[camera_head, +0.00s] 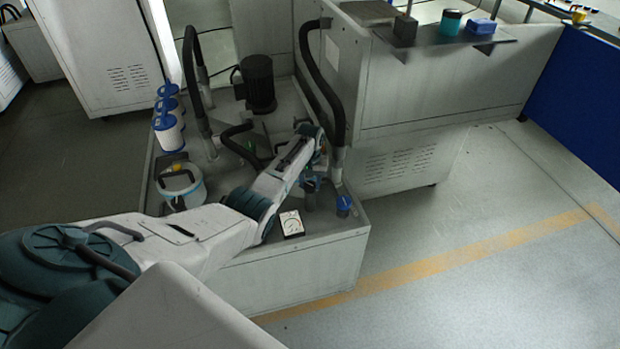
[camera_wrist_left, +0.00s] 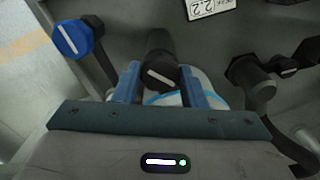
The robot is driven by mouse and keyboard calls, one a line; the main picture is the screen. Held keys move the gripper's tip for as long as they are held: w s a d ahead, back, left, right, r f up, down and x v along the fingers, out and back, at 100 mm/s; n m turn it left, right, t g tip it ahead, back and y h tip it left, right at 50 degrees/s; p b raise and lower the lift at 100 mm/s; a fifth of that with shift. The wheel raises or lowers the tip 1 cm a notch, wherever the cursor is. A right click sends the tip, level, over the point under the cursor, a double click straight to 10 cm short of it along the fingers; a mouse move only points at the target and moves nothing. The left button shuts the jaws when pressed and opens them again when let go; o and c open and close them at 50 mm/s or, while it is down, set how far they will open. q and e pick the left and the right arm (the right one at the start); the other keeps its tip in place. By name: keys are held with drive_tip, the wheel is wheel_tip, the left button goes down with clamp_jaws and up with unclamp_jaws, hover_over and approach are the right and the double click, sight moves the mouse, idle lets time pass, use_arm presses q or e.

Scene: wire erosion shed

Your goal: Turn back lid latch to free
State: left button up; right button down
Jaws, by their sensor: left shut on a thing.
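A dark knob with a white line on its top (camera_wrist_left: 160,77) sits between the two blue fingers of my left gripper (camera_wrist_left: 158,73) in the left wrist view. The gripper is shut on this knob, on top of a dark upright fitting. In the head view my left gripper (camera_head: 313,178) reaches down over the tank top, and its wrist hides much of the knob. I cannot tell for certain that this knob is the lid latch. A pale round part with a blue ring (camera_wrist_left: 170,98) shows partly behind the fingers. My right gripper is not in view.
A blue-topped knob (camera_head: 343,203) stands close to the right of the gripper. A white lidded pail (camera_head: 182,187), black motor (camera_head: 257,84) and thick black hoses (camera_head: 318,75) crowd the tank top (camera_head: 325,234). Floor at right is clear.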

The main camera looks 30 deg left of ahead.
use_arm(q)
drive_tip(key=n+p, duration=0.2)
drive_tip(key=n, duration=0.2)
drive_tip(key=shift+r+n, duration=0.15)
drive_tip(key=shift+n, duration=0.15)
drive_tip(key=n, duration=0.3)
drive_tip(key=shift+p, duration=0.4)
drive_tip(key=shift+w+n, duration=0.1)
drive_tip(key=shift+n, duration=1)
drive_tip(key=o, duration=1)
